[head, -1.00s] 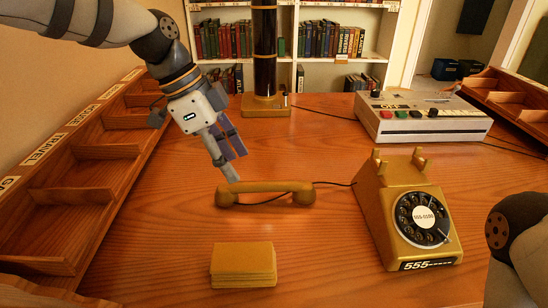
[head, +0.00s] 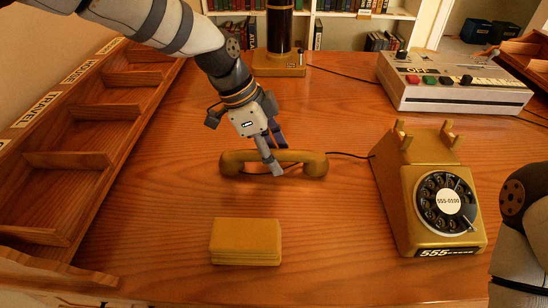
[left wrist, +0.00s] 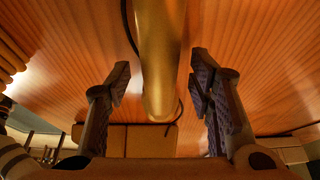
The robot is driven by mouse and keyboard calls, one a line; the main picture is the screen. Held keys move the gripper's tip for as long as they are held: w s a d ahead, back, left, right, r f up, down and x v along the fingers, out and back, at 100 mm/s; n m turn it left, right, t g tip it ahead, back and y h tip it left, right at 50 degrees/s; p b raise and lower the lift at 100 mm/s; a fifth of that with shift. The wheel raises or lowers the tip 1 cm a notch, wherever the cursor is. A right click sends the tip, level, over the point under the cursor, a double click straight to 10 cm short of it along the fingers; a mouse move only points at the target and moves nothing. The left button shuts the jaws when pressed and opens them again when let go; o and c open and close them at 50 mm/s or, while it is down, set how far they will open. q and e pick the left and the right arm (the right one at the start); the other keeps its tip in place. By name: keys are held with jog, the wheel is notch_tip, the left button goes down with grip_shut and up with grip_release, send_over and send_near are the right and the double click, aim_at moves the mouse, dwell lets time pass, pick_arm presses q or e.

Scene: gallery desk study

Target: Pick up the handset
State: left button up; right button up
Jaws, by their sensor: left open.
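The mustard-yellow handset (head: 236,162) lies across the desk, left of the rotary telephone (head: 430,195), whose cradle is empty. My left gripper (head: 275,168) is over the handset's middle, with one finger in front of the handle and hiding part of it. In the left wrist view, the handset (left wrist: 158,55) runs lengthwise between the two spread fingers of the left gripper (left wrist: 160,85), with a gap on each side. I cannot tell whether a finger touches it. My right gripper is out of view.
A stack of yellow cards (head: 245,240) lies in front of the handset. A wooden sorting rack (head: 90,150) lines the left side. An answering machine (head: 455,85) and a lamp base (head: 279,64) stand behind. A dark cord runs from the handset to the telephone.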

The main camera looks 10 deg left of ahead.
pick_arm(q)
jog(key=shift+f, duration=0.15)
dwell(0.6)
jog(key=shift+c, duration=0.3)
grip_shut()
